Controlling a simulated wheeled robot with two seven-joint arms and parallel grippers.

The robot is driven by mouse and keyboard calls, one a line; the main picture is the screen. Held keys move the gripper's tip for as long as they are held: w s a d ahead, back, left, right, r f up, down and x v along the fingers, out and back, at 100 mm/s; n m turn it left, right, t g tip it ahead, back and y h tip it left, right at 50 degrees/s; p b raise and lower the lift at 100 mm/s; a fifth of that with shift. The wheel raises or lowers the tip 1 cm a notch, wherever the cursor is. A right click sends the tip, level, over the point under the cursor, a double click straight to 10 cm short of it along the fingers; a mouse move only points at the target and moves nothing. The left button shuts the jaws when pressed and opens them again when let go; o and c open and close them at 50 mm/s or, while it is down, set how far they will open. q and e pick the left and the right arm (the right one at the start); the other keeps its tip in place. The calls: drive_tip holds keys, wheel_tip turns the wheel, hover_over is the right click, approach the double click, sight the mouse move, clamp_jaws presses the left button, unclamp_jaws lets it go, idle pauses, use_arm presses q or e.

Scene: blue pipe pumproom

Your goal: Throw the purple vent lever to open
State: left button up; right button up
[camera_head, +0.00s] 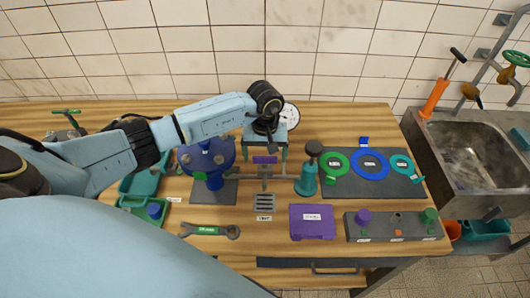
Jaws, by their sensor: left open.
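A small purple piece (265,160), which looks like the vent lever's handle, sits on a metal pipe fitting (265,172) mid-table. Its exact angle is too small to tell. A grey slotted vent plate (264,203) with a white label lies in front of the fitting. My left gripper (269,138) is dark, points down and is open, just behind and above the purple piece. It appears apart from it. It partly hides a teal stand with a round white gauge (290,116). My right gripper is not in view.
A blue round vessel (207,155) stands left of the fitting, a teal bottle-like pump (306,180) right. In front are a wrench (210,231), a purple case (312,222) and a knob panel (397,235). A mat with coloured rings (370,187) and a sink (475,155) lie right.

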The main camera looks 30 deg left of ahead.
use_arm(q)
drive_tip(key=c, duration=1)
drive_tip(key=n+b, duration=0.2)
drive_tip(key=n, duration=0.1)
drive_tip(key=shift+n, duration=0.3)
drive_tip(key=n+b, duration=0.3)
drive_tip(key=n, duration=0.2)
drive_tip(key=n+b, duration=0.1)
drive_tip(key=n, duration=0.4)
drive_tip(key=shift+n+b, duration=0.75)
drive_tip(key=shift+n, duration=1.45)
drive_tip(key=shift+r, duration=0.1)
